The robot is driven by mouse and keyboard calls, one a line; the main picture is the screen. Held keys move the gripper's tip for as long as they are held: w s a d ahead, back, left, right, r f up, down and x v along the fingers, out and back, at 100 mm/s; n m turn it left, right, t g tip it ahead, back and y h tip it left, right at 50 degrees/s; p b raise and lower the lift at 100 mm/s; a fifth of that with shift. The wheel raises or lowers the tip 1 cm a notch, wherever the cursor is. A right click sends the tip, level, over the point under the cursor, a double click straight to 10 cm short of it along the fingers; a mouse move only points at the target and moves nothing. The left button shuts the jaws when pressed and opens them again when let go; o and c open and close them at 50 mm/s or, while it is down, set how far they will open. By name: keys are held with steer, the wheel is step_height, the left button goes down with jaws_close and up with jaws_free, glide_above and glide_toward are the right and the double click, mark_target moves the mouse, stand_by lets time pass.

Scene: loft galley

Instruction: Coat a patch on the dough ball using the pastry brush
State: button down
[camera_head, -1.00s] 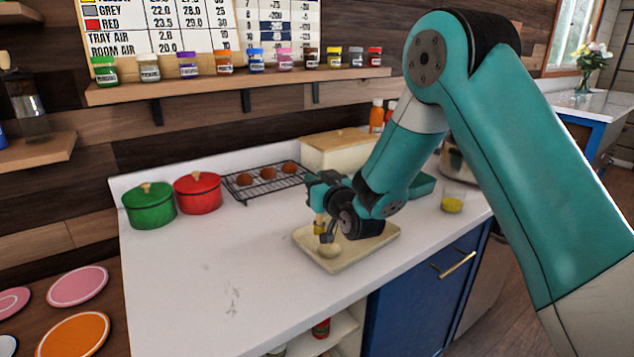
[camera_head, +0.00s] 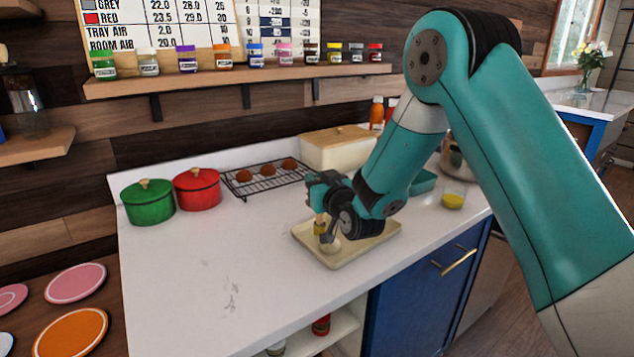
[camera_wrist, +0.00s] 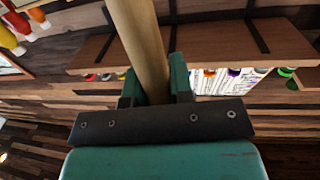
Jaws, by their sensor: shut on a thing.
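My gripper (camera_head: 322,190) is shut on the pastry brush (camera_head: 319,227), above the tray at the middle of the counter. In the wrist view the brush's wooden handle (camera_wrist: 141,45) stands between the two teal fingers. The brush head points down at the pale dough ball (camera_head: 332,247), which sits at the left part of the cream tray (camera_head: 347,263). The bristles are at or very near the top of the ball; contact is too small to tell. Any coating on the ball cannot be made out.
A glass with yellow liquid (camera_head: 453,195) stands right of the tray. Behind are a cooling rack (camera_head: 262,184) with brown items, a cream box (camera_head: 335,150), a red pot (camera_head: 197,188) and a green pot (camera_head: 148,203). The counter's left front is clear.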

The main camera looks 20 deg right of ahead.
steer(key=shift+s+d+f+b, duration=0.15)
steer(key=shift+s+b, duration=0.2)
steer(key=shift+b, duration=0.25)
steer(key=shift+s+d+f+b, duration=0.1)
steer(key=shift+s+b, duration=0.25)
steer(key=shift+b, duration=0.2)
steer(key=s+b, duration=0.2)
steer(key=b, duration=0.1)
steer(key=shift+s+d, duration=0.25)
steer(key=shift+d, duration=0.1)
steer(key=shift+w+a+r+p, duration=0.15)
steer(key=shift+w+p, duration=0.25)
steer(key=shift+w+a+r+p, duration=0.1)
steer(key=shift+w+r+p, duration=0.05)
steer(key=shift+w+p, duration=0.25)
steer(key=shift+w+a+f+p, duration=0.2)
steer(key=shift+w+p, duration=0.1)
steer(key=shift+w, duration=0.3)
steer(key=shift+w+a+f+p, duration=0.15)
steer(key=shift+w+p, duration=0.1)
steer(key=shift+w, duration=0.3)
steer(key=shift+r, duration=0.15)
steer(key=shift+r+p, duration=1.45)
steer(key=shift+r, duration=1.6)
